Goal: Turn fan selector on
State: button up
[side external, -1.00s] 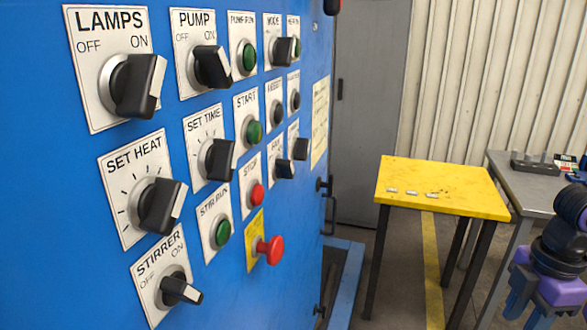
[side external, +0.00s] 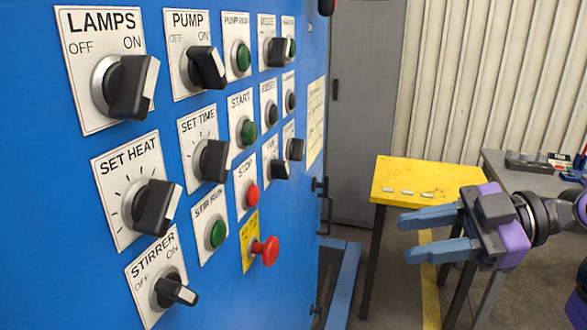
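My gripper (side external: 404,238) is at the right, with two blue-grey fingers spread apart and pointing left toward the panel. It is open and empty, well apart from the selector.
The blue panel (side external: 40,230) carries several other knobs and buttons, including the stirrer knob (side external: 176,291) and a protruding red mushroom button (side external: 266,250). A yellow table (side external: 430,178) stands behind my gripper. The space between gripper and panel is clear.

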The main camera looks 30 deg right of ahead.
aim_at(287, 170)
jog(key=w+d+r+m+t, duration=0.1)
jog(key=w+d+r+t, duration=0.1)
jog(key=w+r+t, duration=0.25)
jog(key=shift+s+a+x, duration=0.1)
jog(key=shift+x, duration=2.65)
jog(key=shift+s+a+x, duration=0.1)
jog(key=shift+x, duration=2.65)
jog(key=shift+s+a+x, duration=0.1)
jog(key=shift+x, duration=2.65)
jog(key=shift+r, duration=0.15)
grip_shut()
